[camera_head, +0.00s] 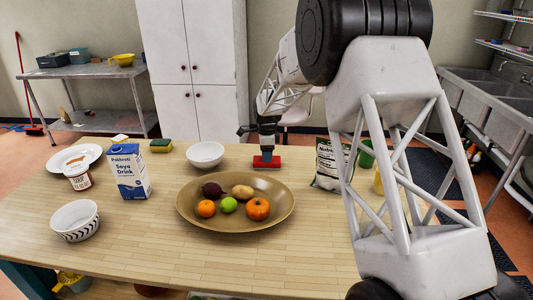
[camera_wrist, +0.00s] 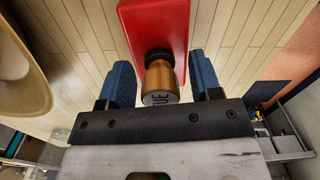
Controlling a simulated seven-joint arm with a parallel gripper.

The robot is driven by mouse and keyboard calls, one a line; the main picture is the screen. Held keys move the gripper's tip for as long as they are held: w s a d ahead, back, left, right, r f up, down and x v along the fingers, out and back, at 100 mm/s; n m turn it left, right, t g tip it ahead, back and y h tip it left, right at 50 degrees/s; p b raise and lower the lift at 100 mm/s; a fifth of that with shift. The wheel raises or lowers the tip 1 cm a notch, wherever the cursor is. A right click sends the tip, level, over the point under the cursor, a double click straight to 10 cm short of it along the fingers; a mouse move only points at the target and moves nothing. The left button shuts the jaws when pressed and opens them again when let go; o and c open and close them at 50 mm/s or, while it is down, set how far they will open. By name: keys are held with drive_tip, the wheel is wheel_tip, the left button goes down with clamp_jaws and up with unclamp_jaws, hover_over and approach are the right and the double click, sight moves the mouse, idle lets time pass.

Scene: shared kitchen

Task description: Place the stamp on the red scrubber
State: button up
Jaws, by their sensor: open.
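The red scrubber (camera_wrist: 158,22) is a flat red block lying on the wooden table; the head view shows it (camera_head: 267,162) behind the bowl. The stamp (camera_wrist: 160,84), a copper-coloured cylinder with a dark lower part, is seen end-on over the scrubber's near part and appears to stand upright on it. My gripper (camera_wrist: 161,78) has its two blue fingers apart, one on each side of the stamp, with visible gaps. In the head view my gripper (camera_head: 267,150) is right above the scrubber, and the stamp cannot be made out there.
A wide brown bowl (camera_head: 188,212) of fruit stands just in front. A white bowl (camera_head: 205,153) is to the left, a chip bag (camera_head: 327,165) to the right. A soya carton (camera_head: 129,175), patterned bowl (camera_head: 75,222) and sponge (camera_head: 161,145) stand further left.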

drive_tip(key=shift+r, duration=0.1)
wheel_tip(320, 180, up, 12)
idle(0.8)
drive_tip(key=shift+s, duration=0.1)
idle(0.5)
drive_tip(key=shift+d+r, duration=0.1)
drive_tip(key=s+d+r+n, duration=0.35)
drive_tip(key=s+d, duration=0.25)
drive_tip(key=s, duration=0.3)
drive_tip(key=s+d+r+n+t, duration=0.1)
drive_tip(key=s+d+r+n, duration=0.1)
drive_tip(key=s+d+r, duration=0.35)
drive_tip(key=s+d+r+n, duration=0.2)
drive_tip(key=s+d, duration=0.4)
drive_tip(key=s, duration=0.6)
drive_tip(key=s+d+f+n, duration=0.2)
drive_tip(key=s+d, duration=0.1)
drive_tip(key=s, duration=0.7)
drive_tip(key=s+d+f+n+t, duration=0.1)
drive_tip(key=s+d+f+n, duration=0.1)
drive_tip(key=s, duration=0.8)
drive_tip(key=s+d+f+n, duration=0.2)
drive_tip(key=s+d+n, duration=0.2)
drive_tip(key=s, duration=0.6)
drive_tip(key=shift+s+d, duration=0.2)
drive_tip(key=shift+s, duration=0.2)
